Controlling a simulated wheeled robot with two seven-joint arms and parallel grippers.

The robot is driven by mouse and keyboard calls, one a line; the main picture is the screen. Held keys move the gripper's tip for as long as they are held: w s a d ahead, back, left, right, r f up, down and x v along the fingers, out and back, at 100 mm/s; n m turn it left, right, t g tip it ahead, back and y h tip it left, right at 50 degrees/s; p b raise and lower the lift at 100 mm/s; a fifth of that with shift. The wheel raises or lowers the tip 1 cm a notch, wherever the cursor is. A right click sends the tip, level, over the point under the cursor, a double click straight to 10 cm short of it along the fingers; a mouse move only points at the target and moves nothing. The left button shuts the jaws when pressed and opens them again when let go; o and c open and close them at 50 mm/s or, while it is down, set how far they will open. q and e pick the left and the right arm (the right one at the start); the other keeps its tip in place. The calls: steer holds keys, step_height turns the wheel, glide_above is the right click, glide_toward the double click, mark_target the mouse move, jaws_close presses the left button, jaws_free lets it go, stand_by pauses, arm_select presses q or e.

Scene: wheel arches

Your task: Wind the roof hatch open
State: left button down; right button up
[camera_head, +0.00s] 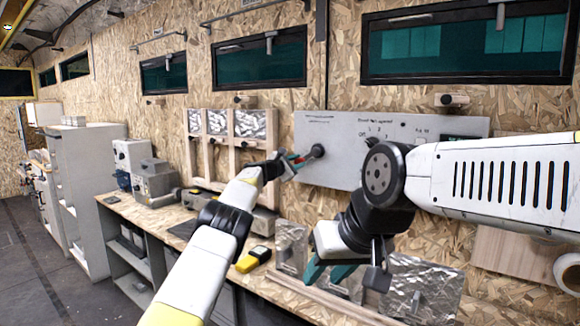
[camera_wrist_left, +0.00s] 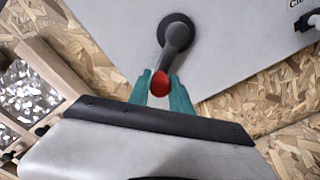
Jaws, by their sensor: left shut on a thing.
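A crank with a round black hub (camera_head: 318,150) is mounted on a pale grey wall panel (camera_head: 345,178). In the left wrist view its grey arm (camera_wrist_left: 177,42) runs down from the hub to a red knob (camera_wrist_left: 160,84). My left gripper (camera_head: 291,163) is at the knob, its teal fingers (camera_wrist_left: 162,90) shut on it from both sides. My right gripper (camera_head: 328,271) hangs low over the bench, its teal fingers apart and empty. I cannot clearly make out a roof hatch in these views.
The wooden bench (camera_head: 150,217) runs below the panel. A wooden frame with foil-filled openings (camera_head: 235,143) stands left of the panel. Dark windows (camera_head: 260,58) line the wall above.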

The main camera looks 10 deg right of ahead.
arm_select(q)
steer(key=shift+w+r+m, duration=0.1)
steer(key=shift+r+m, duration=0.65)
steer(key=shift+m, duration=0.25)
steer(key=shift+a, duration=0.1)
steer(key=c, duration=1.2)
jaws_free()
steer(key=shift+o, duration=0.2)
steer(key=shift+w+f, duration=0.1)
steer(key=shift+f, duration=0.1)
